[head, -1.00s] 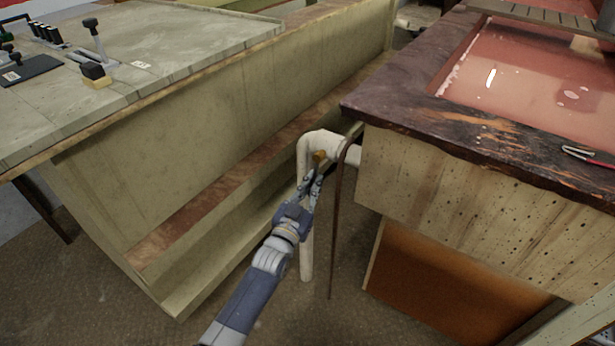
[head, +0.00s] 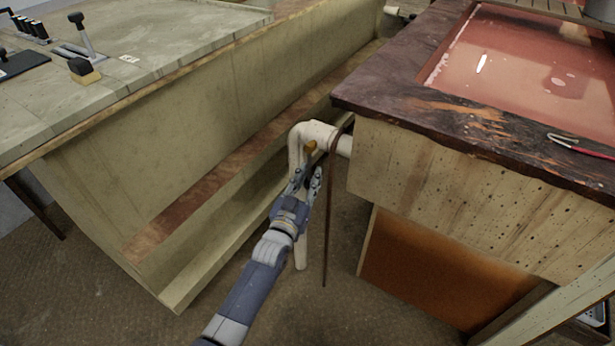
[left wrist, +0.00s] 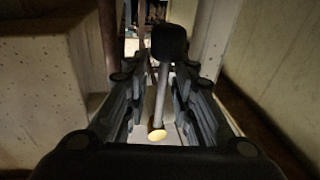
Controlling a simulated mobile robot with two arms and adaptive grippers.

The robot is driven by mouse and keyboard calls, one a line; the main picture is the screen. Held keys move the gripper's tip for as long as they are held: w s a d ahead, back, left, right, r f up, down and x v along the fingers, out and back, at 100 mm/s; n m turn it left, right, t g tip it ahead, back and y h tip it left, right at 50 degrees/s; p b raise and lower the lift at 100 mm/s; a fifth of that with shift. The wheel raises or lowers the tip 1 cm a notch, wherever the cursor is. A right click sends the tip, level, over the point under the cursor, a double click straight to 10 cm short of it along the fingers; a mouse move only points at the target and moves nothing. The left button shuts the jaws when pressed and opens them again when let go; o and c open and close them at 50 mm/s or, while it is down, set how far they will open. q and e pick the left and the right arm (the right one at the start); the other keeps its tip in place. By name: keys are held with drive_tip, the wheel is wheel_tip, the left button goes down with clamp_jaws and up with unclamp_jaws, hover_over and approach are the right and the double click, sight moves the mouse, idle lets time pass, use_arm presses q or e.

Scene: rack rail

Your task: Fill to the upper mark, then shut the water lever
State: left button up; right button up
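My left gripper (head: 307,178) is at the white pipe (head: 318,131) between the two counters, just below a small brass-coloured piece (head: 310,147). In the left wrist view its two fingers (left wrist: 160,88) stand apart. A grey lever rod (left wrist: 162,95) with a black knob (left wrist: 170,42) shows between them, with a yellow round end (left wrist: 157,134) lower down. I cannot tell whether a finger touches the rod. A basin with a reddish inside (head: 505,60) is set in the right counter. Its liquid level and the upper mark cannot be made out. My right gripper is not in view.
A dark thin rod or hose (head: 329,205) hangs beside the pipe. Red-handled pliers (head: 580,146) lie on the right counter's dark edge (head: 400,95). The left counter (head: 150,40) carries black-knobbed levers (head: 85,38). The gap between the counters is narrow.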

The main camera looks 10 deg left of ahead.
use_arm(q)
drive_tip(key=shift+a+f, duration=0.1)
drive_tip(key=shift+f, duration=0.2)
drive_tip(key=s+a+f, duration=0.1)
drive_tip(key=s, duration=1)
drive_tip(key=shift+s+a, duration=0.4)
drive_tip(key=shift+f, duration=0.1)
